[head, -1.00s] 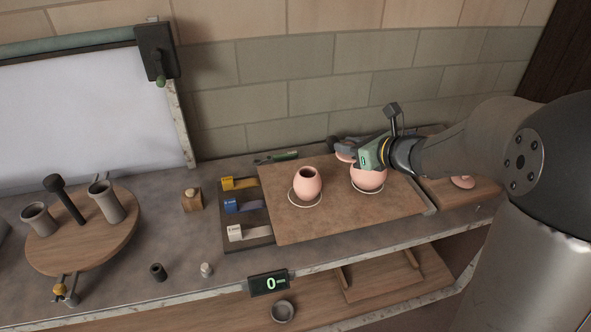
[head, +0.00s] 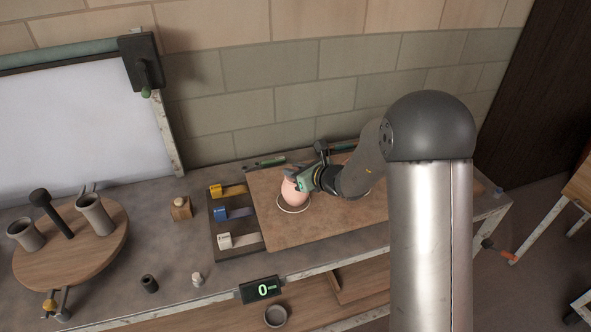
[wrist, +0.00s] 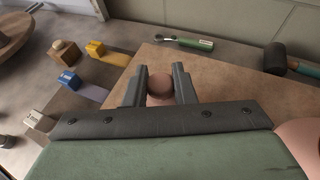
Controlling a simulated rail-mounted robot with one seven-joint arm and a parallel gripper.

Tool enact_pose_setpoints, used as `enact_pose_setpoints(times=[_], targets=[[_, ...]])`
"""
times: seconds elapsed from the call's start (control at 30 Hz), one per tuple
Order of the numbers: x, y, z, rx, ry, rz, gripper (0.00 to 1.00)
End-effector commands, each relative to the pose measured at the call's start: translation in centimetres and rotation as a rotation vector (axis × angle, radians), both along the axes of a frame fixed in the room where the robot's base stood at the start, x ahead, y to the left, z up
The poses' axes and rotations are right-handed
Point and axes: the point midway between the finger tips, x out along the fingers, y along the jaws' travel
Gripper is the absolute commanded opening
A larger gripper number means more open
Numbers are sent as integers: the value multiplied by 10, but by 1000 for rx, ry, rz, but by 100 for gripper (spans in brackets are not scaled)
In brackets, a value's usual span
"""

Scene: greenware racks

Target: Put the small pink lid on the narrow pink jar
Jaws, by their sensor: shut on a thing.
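The narrow pink jar (head: 294,194) stands inside a white ring on the brown board, left of my arm in the head view. My gripper (head: 297,184) is at the top of this jar. In the wrist view my gripper (wrist: 159,88) has both fingers closed around a round, dull pink knob (wrist: 160,84), which looks like that of the small pink lid. The lid's rim and the jar's mouth are mostly hidden, so I cannot tell whether the lid touches the jar. A second, rounder pink jar (wrist: 303,140) shows at the wrist view's right edge; my arm hides it in the head view.
The board (head: 275,231) has bare room in front. A tray with yellow, blue and white tabbed blocks (head: 236,238) lies left. A green-handled tool (wrist: 192,43) and a mallet (wrist: 277,62) lie behind. A round wooden stand (head: 75,258) with grey cups is far left.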

Motion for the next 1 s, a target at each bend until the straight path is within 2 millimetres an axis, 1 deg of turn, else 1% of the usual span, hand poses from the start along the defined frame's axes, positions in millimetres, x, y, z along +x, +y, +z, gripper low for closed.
enact_pose_setpoints(times=[0.33,0.37,0.4,0.43,0.67,0.77,0.87,1.0], targets=[[0,0,-4,1,-2,0,1],[0,0,-3,1,-1,0,29],[0,0,-2,1,-1,0,40],[0,0,-2,1,-1,0,45],[0,0,-2,1,-1,0,45],[0,0,1,1,-1,0,45],[-6,-8,3,1,-2,-2,45],[-24,-26,13,1,-3,-4,45]])
